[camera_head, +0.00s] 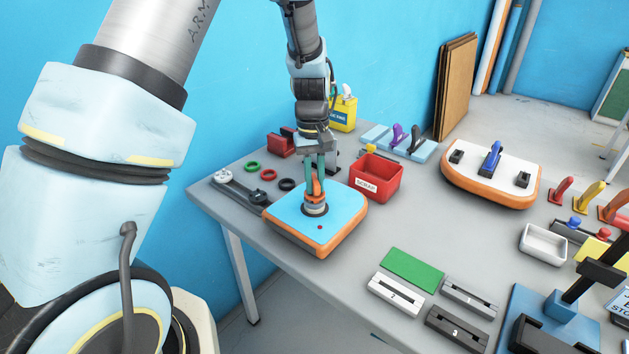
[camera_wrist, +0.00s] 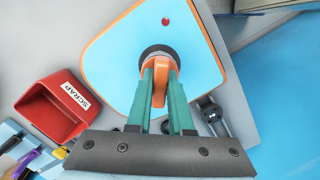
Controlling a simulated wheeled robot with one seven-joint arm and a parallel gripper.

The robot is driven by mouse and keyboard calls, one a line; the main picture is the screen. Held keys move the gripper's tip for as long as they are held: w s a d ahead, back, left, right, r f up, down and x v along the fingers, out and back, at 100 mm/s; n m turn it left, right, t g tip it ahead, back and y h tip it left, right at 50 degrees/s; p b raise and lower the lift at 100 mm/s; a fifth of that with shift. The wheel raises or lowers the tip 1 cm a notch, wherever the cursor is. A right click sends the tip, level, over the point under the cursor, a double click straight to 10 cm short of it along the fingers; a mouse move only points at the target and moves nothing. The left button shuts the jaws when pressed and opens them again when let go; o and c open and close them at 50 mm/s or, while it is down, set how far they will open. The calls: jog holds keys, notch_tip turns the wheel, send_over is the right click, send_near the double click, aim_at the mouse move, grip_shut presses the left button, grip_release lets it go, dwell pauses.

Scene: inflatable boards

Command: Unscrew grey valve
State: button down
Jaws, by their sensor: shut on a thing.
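A blue-topped inflatable board with an orange rim (camera_head: 345,207) lies on the grey table; it also shows in the wrist view (camera_wrist: 110,60). The grey valve (camera_head: 316,210) sits in the board's top, and its dark round edge shows in the wrist view (camera_wrist: 158,50). My gripper (camera_head: 314,178) is over the valve, pointing down. Its teal fingers (camera_wrist: 160,85) are shut on an orange tool (camera_wrist: 159,92), whose orange end is at the valve. The fingers partly hide the valve, so I cannot tell how deep the tool sits on it.
A red SCRAP bin (camera_head: 377,178) stands right of the board. Dark, red and green rings (camera_head: 269,174) and a grey wrench-like tool (camera_head: 240,187) lie to its left. A white-topped board (camera_head: 490,172) is farther right. Numbered grey blocks (camera_head: 396,294) and a green pad (camera_head: 411,269) are in front.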

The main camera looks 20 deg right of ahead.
aim_at(317, 179)
jog(key=shift+s+f+n+p, duration=0.1)
jog(key=shift+n+p, duration=0.1)
jog(key=shift+n, duration=0.5)
jog(key=shift+s+f+n+p, duration=0.1)
jog(key=shift+n+p, duration=0.05)
jog(key=shift+n, duration=0.55)
jog(key=shift+r+n+h+p, duration=0.1)
jog(key=shift+n+h+p, duration=0.2)
jog(key=shift+n+p, duration=0.55)
jog(key=shift+n, duration=0.85)
jog(key=n, duration=0.2)
jog(key=shift+n, duration=0.4)
jog(key=shift+w+r, duration=0.2)
jog(key=shift+r, duration=2.35)
